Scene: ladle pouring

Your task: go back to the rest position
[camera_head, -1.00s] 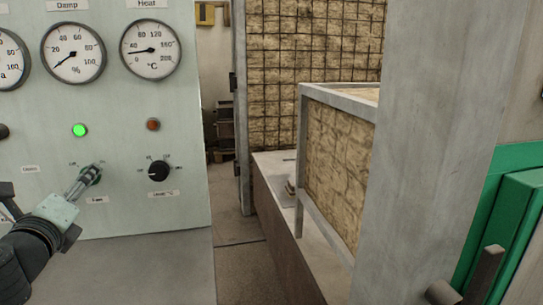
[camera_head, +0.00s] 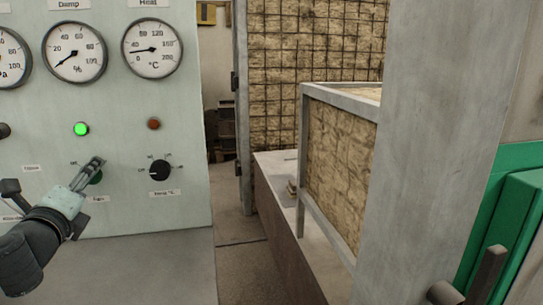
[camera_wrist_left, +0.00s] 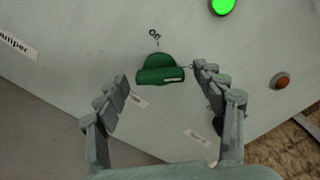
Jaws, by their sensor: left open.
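My left gripper (camera_head: 86,182) is in front of the pale green control panel (camera_head: 150,105), near a green knob (camera_head: 96,177). In the left wrist view the gripper (camera_wrist_left: 164,88) is open, with its fingers on both sides of the green knob (camera_wrist_left: 160,69) and a gap to it. The knob sits beyond the fingertips, and an "Off" label shows beside it. In the head view the fingers partly cover the knob. My right gripper is not in view.
A lit green lamp (camera_head: 81,129), a red lamp (camera_head: 153,124) and a black knob (camera_head: 160,170) are on the panel, below gauges (camera_head: 152,48). A grey surface (camera_head: 150,262) lies below. A grey post (camera_head: 425,140) and a green object (camera_head: 510,235) stand at the right.

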